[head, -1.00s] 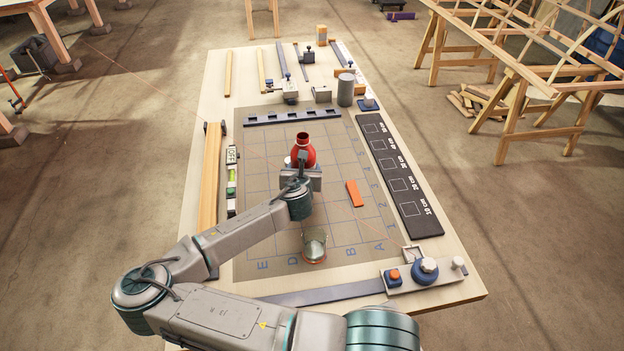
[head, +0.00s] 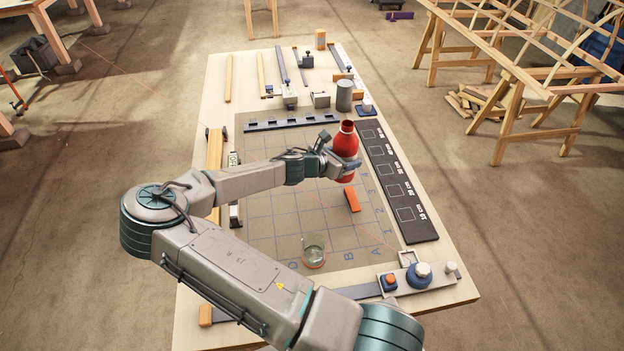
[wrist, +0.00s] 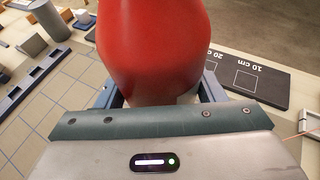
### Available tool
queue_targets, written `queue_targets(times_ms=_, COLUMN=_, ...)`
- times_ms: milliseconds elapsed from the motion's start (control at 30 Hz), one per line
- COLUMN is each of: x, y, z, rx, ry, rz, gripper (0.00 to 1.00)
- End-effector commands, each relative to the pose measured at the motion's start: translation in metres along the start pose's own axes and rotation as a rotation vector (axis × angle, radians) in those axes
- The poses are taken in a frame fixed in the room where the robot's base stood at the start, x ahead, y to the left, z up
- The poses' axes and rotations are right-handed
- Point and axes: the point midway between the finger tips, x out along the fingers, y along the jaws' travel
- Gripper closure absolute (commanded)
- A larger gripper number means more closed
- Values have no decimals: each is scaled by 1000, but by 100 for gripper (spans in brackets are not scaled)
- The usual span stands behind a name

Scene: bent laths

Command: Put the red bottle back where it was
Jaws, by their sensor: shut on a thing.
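The red bottle (head: 346,143) is held upright in my gripper (head: 340,166), over the right part of the grid mat near the black strip of marked squares. In the wrist view the bottle (wrist: 152,45) fills the top middle, between the two fingers, and its neck is cut off. My gripper (wrist: 155,95) is shut on its lower body. The bottle's base is partly hidden by the gripper, and I cannot tell exactly how high it is above the mat.
An orange wedge (head: 352,200) lies on the grid mat (head: 275,220) just below the bottle. A clear glass (head: 313,250) stands at the mat's front. The black strip (head: 398,180) lies to the right. A grey cylinder (head: 344,96) and clamps stand behind. The mat's left middle is free.

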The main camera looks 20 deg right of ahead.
Motion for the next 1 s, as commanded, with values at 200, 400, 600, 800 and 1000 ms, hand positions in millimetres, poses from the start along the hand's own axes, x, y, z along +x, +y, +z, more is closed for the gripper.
queue_targets(times_ms=200, x=-7, y=44, z=-40, rx=-1, ry=0, rz=6, gripper=66)
queue_targets(times_ms=400, x=-14, y=77, z=-66, rx=-1, ry=0, rz=5, gripper=66)
queue_targets(times_ms=600, x=-18, y=90, z=-74, rx=0, ry=0, rz=1, gripper=66)
queue_targets(times_ms=800, x=-11, y=90, z=-90, rx=-2, ry=0, rz=1, gripper=66)
queue_targets(times_ms=1000, x=-3, y=90, z=-111, rx=-1, ry=0, rz=3, gripper=66)
